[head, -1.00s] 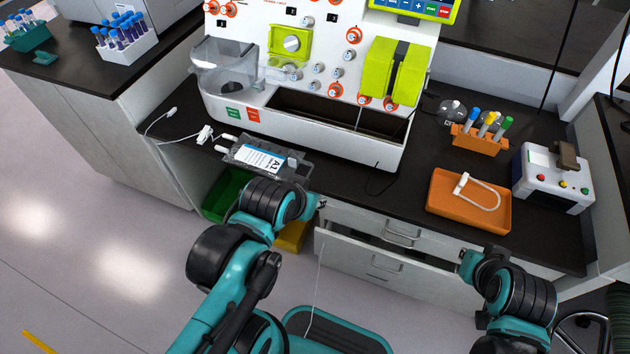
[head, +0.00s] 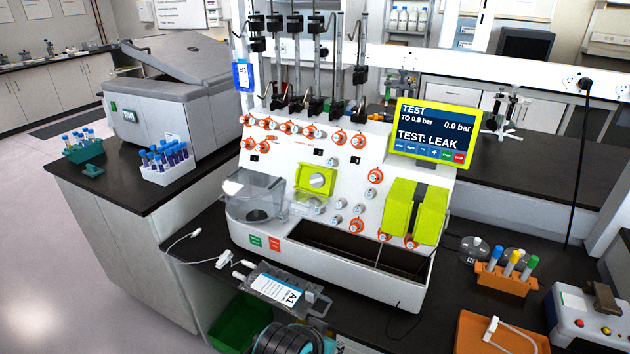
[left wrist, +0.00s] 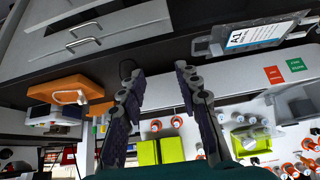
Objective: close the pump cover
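The pump is a lime-green square with a grey knob (head: 317,180) on the white front of the cell processor. A clear flap (head: 307,203), apparently the pump cover, hangs below the knob and sticks out, leaving the knob uncovered; it looks open. In the left wrist view the lime-green pump area (left wrist: 252,140) is at the lower right, and the flap is hard to make out. My left gripper (left wrist: 158,72) is open and empty, its fingers apart, not touching the pump. In the head view only my dark left arm links show at the bottom edge. My right gripper is out of view.
A clear chamber (head: 252,197) stands left of the pump. Two lime-green blocks (head: 415,212) and a screen (head: 433,135) reading "TEST: LEAK" are to the right. An A1 bag (head: 285,291) lies at the counter front. An orange tray (head: 475,335) is at lower right.

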